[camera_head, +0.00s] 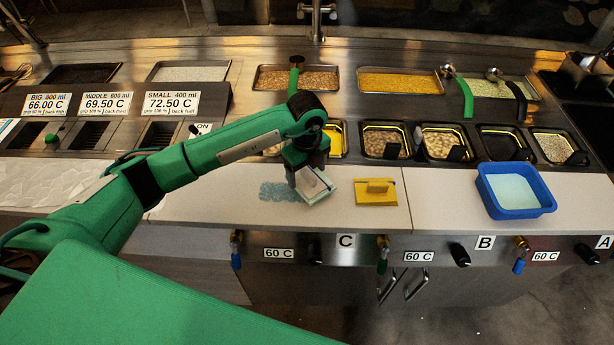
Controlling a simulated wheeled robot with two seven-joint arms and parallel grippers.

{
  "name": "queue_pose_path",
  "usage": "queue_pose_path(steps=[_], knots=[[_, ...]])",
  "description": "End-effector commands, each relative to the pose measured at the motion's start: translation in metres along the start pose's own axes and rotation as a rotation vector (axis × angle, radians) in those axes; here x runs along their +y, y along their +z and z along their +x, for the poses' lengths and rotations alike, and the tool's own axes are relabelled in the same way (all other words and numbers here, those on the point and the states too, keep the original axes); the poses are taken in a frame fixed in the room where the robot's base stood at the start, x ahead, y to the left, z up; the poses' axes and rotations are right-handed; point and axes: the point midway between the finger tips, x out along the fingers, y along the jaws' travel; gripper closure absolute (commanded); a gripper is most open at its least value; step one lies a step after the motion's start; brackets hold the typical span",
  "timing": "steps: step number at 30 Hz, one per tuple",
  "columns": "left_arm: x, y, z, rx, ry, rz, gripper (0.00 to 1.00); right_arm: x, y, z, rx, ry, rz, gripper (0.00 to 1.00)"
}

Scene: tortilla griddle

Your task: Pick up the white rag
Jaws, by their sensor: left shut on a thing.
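The white rag (322,191) is a pale square pad with a thin greenish edge, on the light counter strip at the middle of the view. It looks tilted; whether it still touches the counter I cannot tell. My left gripper (306,177) is over it, pointing down, and is shut on it. The fingers cover part of the rag's upper left side. My right gripper is not in view.
A yellow pad with a raised grip (376,197) lies just right of the rag. A bluish patch (283,192) marks the counter to its left. A blue tub (516,211) with pale liquid stands farther right. Food pans (440,144) line the back.

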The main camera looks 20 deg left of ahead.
Motion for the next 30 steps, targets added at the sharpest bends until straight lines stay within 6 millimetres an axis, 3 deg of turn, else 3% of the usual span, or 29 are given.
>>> queue_pose_path(steps=[5,12,16,21,30], knots=[[-0.001,0.001,-0.039,-0.005,-0.006,0.001,0.49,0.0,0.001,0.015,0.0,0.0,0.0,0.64],[-0.001,0.001,-0.116,-0.005,-0.007,0.001,0.49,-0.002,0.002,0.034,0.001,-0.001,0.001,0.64],[-0.001,0.001,-0.147,-0.005,-0.005,0.0,0.49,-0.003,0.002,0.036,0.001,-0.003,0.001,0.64],[0.0,0.001,-0.168,-0.004,-0.002,0.0,0.49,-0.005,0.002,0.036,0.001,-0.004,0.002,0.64],[0.0,0.0,-0.179,0.0,0.0,0.0,0.49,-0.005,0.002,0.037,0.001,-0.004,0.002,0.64]])
